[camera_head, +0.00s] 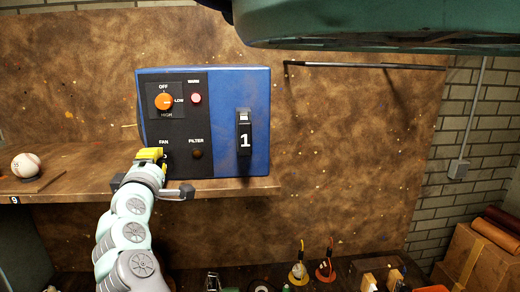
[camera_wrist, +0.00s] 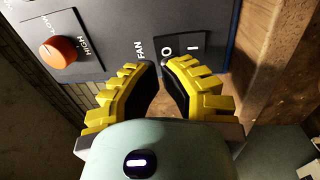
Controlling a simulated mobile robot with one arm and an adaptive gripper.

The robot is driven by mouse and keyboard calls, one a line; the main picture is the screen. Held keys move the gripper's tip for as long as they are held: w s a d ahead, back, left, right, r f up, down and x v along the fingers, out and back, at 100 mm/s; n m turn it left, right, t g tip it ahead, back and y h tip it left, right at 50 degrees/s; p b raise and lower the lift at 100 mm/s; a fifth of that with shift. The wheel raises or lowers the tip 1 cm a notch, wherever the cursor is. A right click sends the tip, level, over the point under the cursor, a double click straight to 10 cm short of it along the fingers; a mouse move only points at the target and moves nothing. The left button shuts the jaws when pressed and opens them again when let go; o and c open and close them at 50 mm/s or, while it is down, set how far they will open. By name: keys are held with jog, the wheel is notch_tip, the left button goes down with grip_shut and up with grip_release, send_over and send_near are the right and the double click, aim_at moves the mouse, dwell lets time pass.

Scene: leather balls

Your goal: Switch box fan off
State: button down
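The blue box (camera_head: 228,90) stands on a wooden shelf and has a black control panel. The FAN rocker switch (camera_wrist: 181,45), marked O and I, shows in the wrist view just beyond my fingertips; which side is pressed I cannot tell. In the head view my gripper (camera_head: 150,155) covers the switch, just below the FAN label. In the wrist view my gripper (camera_wrist: 161,66) has yellow fingers slightly apart, with nothing between them. The fingertips are close to the switch; contact is unclear.
An orange OFF/LOW/HIGH knob (camera_head: 164,101) and a red WARN light (camera_head: 196,98) are above. A dark FILTER light (camera_head: 197,153) and a black lever marked 1 (camera_head: 244,136) are to the right. A baseball (camera_head: 26,165) rests on the shelf (camera_head: 235,187) at left.

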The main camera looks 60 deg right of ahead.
jog(key=shift+w+d+r+p, duration=0.25)
jog(key=shift+w+d+p, duration=0.1)
jog(key=shift+w+d, duration=0.1)
jog(key=shift+w+d+f, duration=0.15)
jog(key=shift+w+d, duration=0.05)
